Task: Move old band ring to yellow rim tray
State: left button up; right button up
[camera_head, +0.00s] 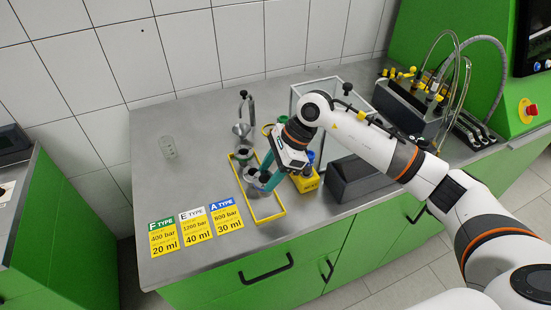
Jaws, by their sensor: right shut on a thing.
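The yellow rim tray (276,215) lies on the steel bench, its long side running from back to front. My right gripper (267,172) is over the tray, its teal fingers pointing down and shut on a small metal cylindrical piece (258,187), which looks like the old band ring. The piece is at or just above the tray floor; I cannot tell whether it touches. Another grey piece with a dark top (243,155) stands in the back part of the tray. My gripper and wrist hide part of the tray's right side. My left gripper is not in view.
Three type cards (195,228) lie left of the tray. A yellow box (306,181) and a dark grey bin (355,180) are right of the tray, near a clear-framed case. The bench's left side is mostly free.

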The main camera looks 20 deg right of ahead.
notch_tip(320, 180, down, 4)
jog(key=shift+a+r+b, duration=0.15)
jog(key=shift+r+b, duration=0.1)
jog(key=shift+b, duration=0.5)
jog(key=shift+f, duration=0.1)
pick_arm(q)
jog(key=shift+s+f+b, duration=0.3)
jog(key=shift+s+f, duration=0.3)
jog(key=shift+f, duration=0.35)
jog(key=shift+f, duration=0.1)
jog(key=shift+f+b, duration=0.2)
jog(key=shift+b, duration=0.1)
pick_arm(e)
jog(key=shift+f, duration=0.1)
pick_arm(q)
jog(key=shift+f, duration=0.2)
